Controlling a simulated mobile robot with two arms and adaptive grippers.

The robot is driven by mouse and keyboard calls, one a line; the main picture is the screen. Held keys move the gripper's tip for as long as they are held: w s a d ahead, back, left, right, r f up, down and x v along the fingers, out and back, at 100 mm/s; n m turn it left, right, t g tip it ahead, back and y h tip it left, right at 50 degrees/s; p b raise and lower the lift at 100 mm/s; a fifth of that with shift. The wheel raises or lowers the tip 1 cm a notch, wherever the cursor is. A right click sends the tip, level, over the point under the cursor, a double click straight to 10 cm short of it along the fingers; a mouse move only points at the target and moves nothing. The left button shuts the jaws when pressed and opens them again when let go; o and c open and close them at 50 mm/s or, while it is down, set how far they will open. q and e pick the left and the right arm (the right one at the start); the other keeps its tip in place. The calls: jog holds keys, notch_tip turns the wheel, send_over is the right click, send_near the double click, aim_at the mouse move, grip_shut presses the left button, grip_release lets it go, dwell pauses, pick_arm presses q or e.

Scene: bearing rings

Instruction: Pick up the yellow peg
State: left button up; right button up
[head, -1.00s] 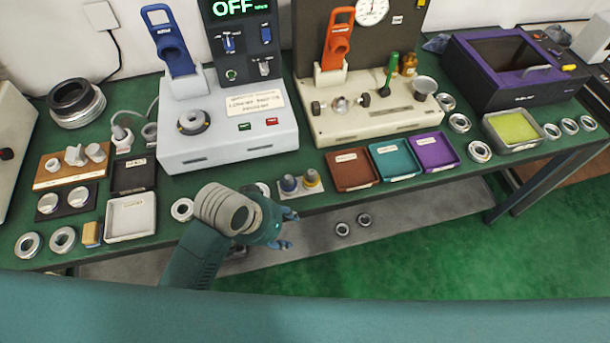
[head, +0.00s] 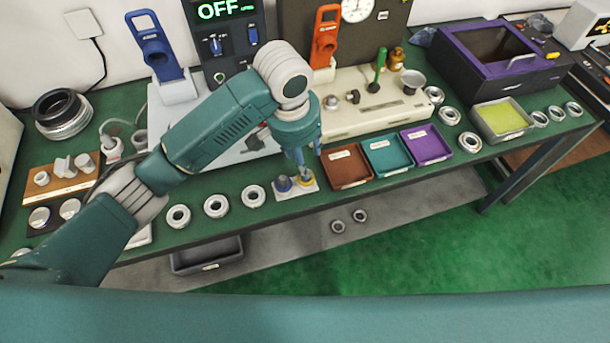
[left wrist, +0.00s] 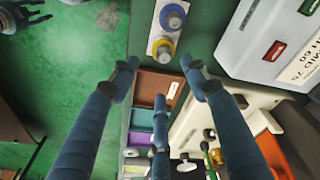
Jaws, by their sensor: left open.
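The yellow peg (head: 305,181) stands in a small pale holder (head: 285,195) near the table's front edge, beside a blue peg (head: 283,184). In the head view my left gripper (head: 301,160) points down just above the yellow peg and partly covers it. The left wrist view shows the yellow peg (left wrist: 163,47) beyond the spread fingers of my left gripper (left wrist: 160,67), which is open and empty. The blue peg (left wrist: 172,17) is farther off there. A dark gripper (left wrist: 30,14), seemingly my right one, is cut off at the top left corner.
Brown (head: 347,167), teal (head: 388,155) and purple (head: 427,145) trays lie right of the holder. Metal rings (head: 216,206) lie to its left. The cream fixture (head: 375,113) stands behind. Two rings (head: 348,220) lie on the lower shelf.

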pick_arm(q)
jog(key=f, duration=0.2)
jog(key=w+f, duration=0.1)
jog(key=f, duration=0.1)
jog(key=shift+w+a+f+p, duration=0.1)
jog(key=shift+w+f+p, duration=0.05)
jog(key=shift+p, duration=0.25)
jog(key=shift+f+p, duration=0.3)
jog(key=shift+f, duration=0.25)
jog(key=f, duration=0.2)
jog(key=d+f+p, duration=0.1)
jog(key=shift+w+f, duration=0.3)
jog(key=shift+f, duration=0.4)
pick_arm(e)
notch_tip(320, 180, up, 2)
jog(key=shift+a+r, duration=0.1)
jog(key=shift+r, duration=0.1)
pick_arm(q)
jog(key=shift+c, duration=0.5)
jog(key=shift+r, duration=0.15)
grip_shut()
